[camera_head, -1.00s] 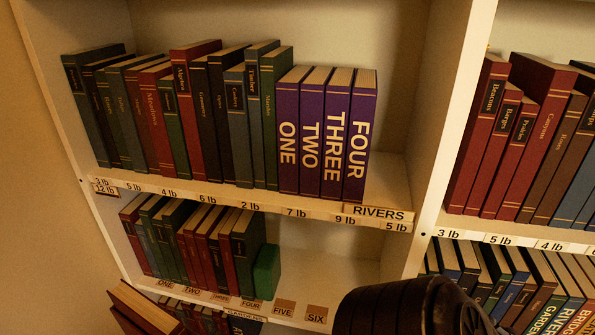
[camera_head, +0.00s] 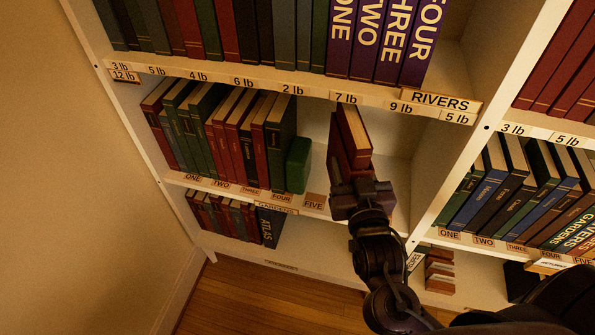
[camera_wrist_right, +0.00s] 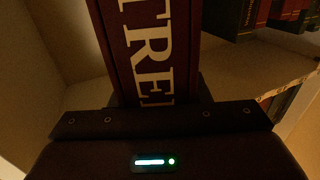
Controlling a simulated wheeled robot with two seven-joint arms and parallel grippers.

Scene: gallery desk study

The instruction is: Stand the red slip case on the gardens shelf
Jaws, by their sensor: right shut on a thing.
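The red slip case (camera_head: 347,145) is upright, slightly tilted, in the opening of the second shelf in the head view. My right gripper (camera_head: 360,190) is shut on its lower end, at the shelf's front. In the right wrist view the dark red case (camera_wrist_right: 120,45) rises from the jaws, with large pale letters reading about "TRE". The gardens shelf (camera_head: 318,183) carries a small, partly legible sign (camera_head: 275,208). The gripper hides the case's bottom, so I cannot tell whether it touches the board. My left gripper is out of view.
A green block (camera_head: 298,165) ends the row of books (camera_head: 225,135) left of the case, with a gap between. An upright divider (camera_head: 455,185) stands to the right. The board with the RIVERS sign (camera_head: 440,102) is above. An atlas (camera_head: 268,227) stands below.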

